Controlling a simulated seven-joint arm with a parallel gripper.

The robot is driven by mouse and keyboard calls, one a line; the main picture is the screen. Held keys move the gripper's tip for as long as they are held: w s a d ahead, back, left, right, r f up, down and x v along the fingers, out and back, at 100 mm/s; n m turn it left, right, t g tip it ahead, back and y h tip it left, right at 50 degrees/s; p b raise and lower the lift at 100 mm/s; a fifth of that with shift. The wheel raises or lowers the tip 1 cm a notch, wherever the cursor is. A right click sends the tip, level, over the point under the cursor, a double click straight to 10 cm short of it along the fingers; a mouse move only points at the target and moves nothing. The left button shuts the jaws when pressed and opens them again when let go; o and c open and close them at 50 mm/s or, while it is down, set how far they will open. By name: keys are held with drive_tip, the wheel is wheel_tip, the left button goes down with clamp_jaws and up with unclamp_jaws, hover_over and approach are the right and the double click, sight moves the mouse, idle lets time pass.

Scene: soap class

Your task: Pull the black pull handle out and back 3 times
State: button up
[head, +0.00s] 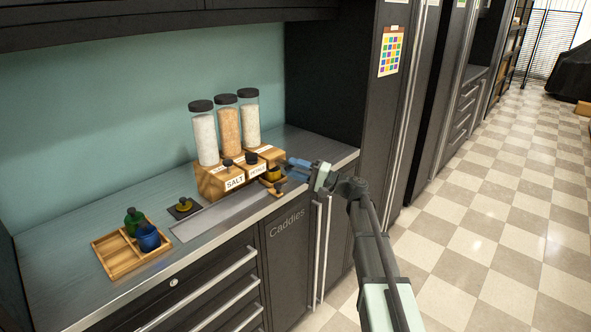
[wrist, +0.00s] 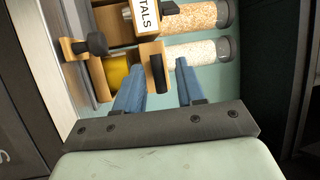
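The wooden dispenser (head: 210,184) stands on the counter, with labelled fronts and black knobs. In the wrist view, a black pull handle (wrist: 157,74) on a wooden block (wrist: 150,52) lies between my fingers, with gaps on both sides. My gripper (wrist: 160,66) is open and empty. In the head view my gripper (head: 287,163) is at the dispenser's right end and partly covers that part. A second black knob (wrist: 97,43) stands on a low wooden front piece, also seen in the head view (head: 280,187). A yellow cup (wrist: 117,75) sits behind that piece.
Several jars (head: 227,128) with black lids stand on the dispenser. A wooden tray (head: 112,262) holds a green bottle (head: 133,222) and a blue cup (head: 148,238) at the left. A yellow-topped item sits on a dark pad (head: 184,207). A tall dark cabinet rises at the right.

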drive_tip(key=v, duration=1.3)
drive_tip(key=shift+s+d, duration=0.15)
drive_tip(key=shift+d, duration=0.2)
drive_tip(key=shift+c, duration=0.3)
idle(0.4)
